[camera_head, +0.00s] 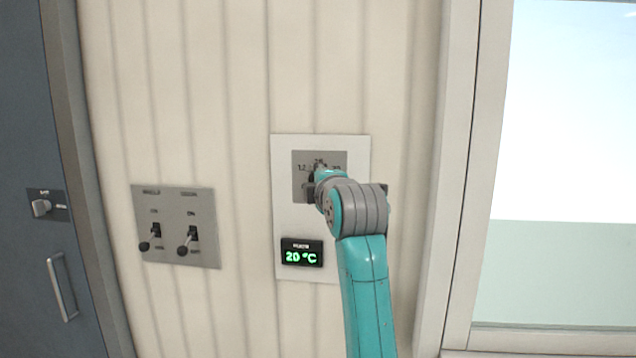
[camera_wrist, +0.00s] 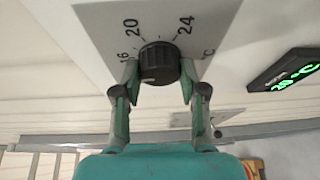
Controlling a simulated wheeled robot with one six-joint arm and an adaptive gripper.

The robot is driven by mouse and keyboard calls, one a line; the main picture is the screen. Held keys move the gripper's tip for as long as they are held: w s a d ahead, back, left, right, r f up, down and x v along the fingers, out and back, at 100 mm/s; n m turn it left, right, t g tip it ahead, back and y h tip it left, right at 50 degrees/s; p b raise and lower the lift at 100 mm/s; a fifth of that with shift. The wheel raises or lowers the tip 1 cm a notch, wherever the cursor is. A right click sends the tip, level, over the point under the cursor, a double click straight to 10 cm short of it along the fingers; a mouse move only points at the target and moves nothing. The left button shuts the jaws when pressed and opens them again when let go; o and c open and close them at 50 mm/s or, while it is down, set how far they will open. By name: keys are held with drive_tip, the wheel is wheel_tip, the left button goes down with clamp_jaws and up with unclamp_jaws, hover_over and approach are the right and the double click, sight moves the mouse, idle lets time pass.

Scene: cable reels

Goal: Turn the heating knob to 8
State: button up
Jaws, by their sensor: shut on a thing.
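The heating knob (camera_wrist: 159,62) is a black ribbed dial on a grey plate in the wrist view. The numbers 16, 20 and 24 and a "°C" mark stand around it; I see no 8. A small pale mark shows on the lower left of the knob's face. My gripper (camera_wrist: 159,84) has one finger on each side of the knob and is shut on it. In the head view my gripper (camera_head: 312,186) is at the grey dial plate (camera_head: 335,158), and it mostly hides the knob. The display (camera_head: 301,253) below reads 20 °C in green.
A dark door (camera_head: 25,120) with a handle (camera_head: 62,286) is at the far left. A window (camera_head: 570,160) is at the right.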

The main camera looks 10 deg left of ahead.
drive_tip(key=shift+a+n+g+h, duration=0.1)
drive_tip(key=shift+n+g+h, duration=0.3)
drive_tip(key=shift+n+h, duration=1.4)
drive_tip(key=shift+a+n+g+h, duration=0.1)
drive_tip(key=shift+n+g+h, duration=0.5)
drive_tip(key=shift+n, duration=2.15)
drive_tip(key=shift+a+n+g+h, duration=0.1)
drive_tip(key=shift+n+g+h, duration=0.1)
drive_tip(key=shift+n+h, duration=1.7)
drive_tip(key=shift+n+y, duration=0.3)
drive_tip(key=shift+n, duration=0.25)
drive_tip(key=o, duration=1.1)
drive_tip(key=shift+o, duration=0.2)
